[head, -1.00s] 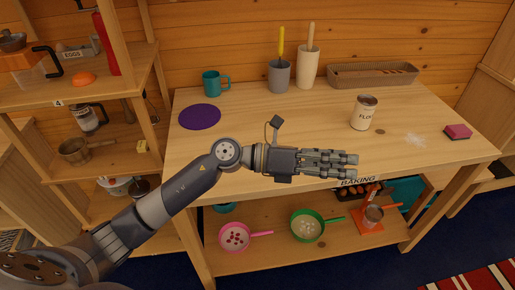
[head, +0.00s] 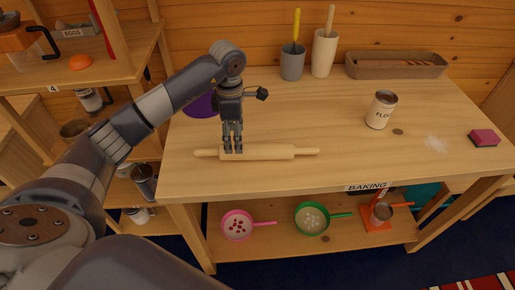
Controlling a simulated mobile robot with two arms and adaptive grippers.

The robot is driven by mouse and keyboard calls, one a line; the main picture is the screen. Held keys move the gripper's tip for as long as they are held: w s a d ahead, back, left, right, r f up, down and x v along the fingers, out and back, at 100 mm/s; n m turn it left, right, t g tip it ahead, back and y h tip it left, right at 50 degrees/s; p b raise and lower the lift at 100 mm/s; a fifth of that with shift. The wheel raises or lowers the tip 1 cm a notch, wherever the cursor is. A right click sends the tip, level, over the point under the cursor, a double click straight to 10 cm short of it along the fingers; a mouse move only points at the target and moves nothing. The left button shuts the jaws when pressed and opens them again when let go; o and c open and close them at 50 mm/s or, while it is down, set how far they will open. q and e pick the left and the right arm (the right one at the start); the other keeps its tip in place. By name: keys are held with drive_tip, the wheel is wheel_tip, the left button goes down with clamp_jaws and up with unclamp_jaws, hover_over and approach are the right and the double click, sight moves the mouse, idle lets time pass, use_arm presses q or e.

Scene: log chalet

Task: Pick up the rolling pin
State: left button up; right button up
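The rolling pin (head: 275,152) is pale wood and lies left to right near the front edge of the wooden table (head: 320,105). My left gripper (head: 233,151) points straight down at the left part of the pin's barrel. Its fingertips overlap the barrel in the picture and hide a small piece of it. I cannot tell whether the fingers grip the pin or stand around it. The pin appears to rest on the tabletop. My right gripper is out of view.
A flour can (head: 381,109) and a pink sponge (head: 484,138) stand to the right. A grey holder (head: 292,64), a cream holder (head: 324,54) and a long basket (head: 396,66) line the back. The table's middle is clear.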

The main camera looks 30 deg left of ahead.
sight(257, 151)
use_arm(q)
drive_tip(key=shift+f, duration=0.85)
wheel_tip(257, 151, down, 4)
drive_tip(key=shift+f+p, duration=0.1)
drive_tip(key=shift+p, duration=1)
drive_tip(key=shift+w+f, duration=0.1)
drive_tip(key=shift+f, duration=0.45)
drive_tip(key=shift+c, duration=1.4)
drive_tip(key=c, duration=1.2)
